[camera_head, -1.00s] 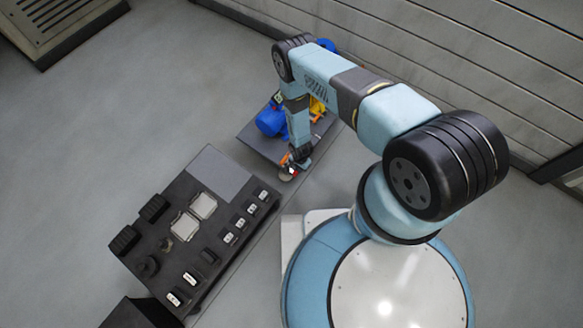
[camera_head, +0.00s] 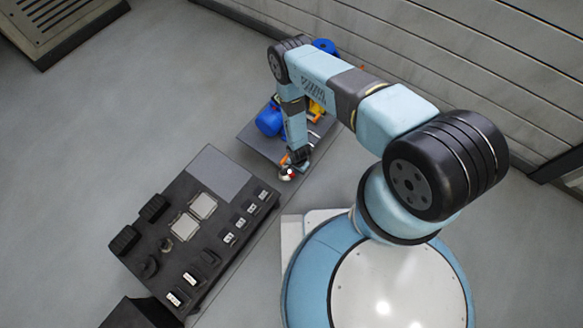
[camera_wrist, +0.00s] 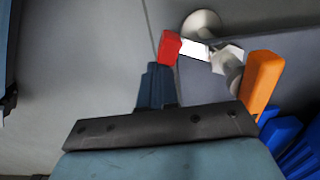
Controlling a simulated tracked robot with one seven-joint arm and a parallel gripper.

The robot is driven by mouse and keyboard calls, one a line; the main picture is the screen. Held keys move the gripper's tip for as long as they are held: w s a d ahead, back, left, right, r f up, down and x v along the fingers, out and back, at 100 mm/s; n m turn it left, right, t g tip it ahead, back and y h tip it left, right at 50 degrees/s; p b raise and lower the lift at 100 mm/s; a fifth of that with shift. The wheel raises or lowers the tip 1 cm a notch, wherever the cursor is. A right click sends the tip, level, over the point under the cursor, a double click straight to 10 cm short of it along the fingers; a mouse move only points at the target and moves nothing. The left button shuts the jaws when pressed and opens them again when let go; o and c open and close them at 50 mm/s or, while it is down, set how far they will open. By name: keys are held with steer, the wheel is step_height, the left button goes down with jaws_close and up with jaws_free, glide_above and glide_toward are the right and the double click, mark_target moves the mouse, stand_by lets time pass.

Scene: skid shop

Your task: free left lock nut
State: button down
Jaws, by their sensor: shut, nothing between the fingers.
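In the wrist view my gripper (camera_wrist: 157,70) is shut and empty, its dark fingers together. Its tips are close to a red block (camera_wrist: 169,47) on the end of a white bar (camera_wrist: 194,49); I cannot tell whether they touch. A grey metal fitting (camera_wrist: 229,64), partly hidden, sits right of the bar, beside an orange handle (camera_wrist: 262,82). I cannot tell which part is the left lock nut. In the head view my gripper (camera_head: 298,160) is at the near edge of the dark skid plate (camera_head: 258,139), close to the small red part (camera_head: 290,172).
A blue rounded body (camera_head: 268,122) and a yellow part (camera_head: 316,108) stand on the skid, partly behind my arm. A dark bench (camera_head: 218,170) with several small parts stands at lower left. A pale disc (camera_wrist: 202,25) lies beyond the bar. Open floor lies left.

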mark_target(292, 175)
steer(key=shift+s, duration=0.1)
steer(key=shift+s+a, duration=0.45)
steer(key=shift+a, duration=0.3)
steer(key=shift+s+a, duration=0.45)
steer(key=shift+a, duration=0.3)
steer(key=shift+s+a, duration=0.15)
steer(key=shift+a, duration=0.35)
steer(key=shift+d, duration=0.15)
steer(key=shift+s+d, duration=0.2)
steer(key=shift+d, duration=0.25)
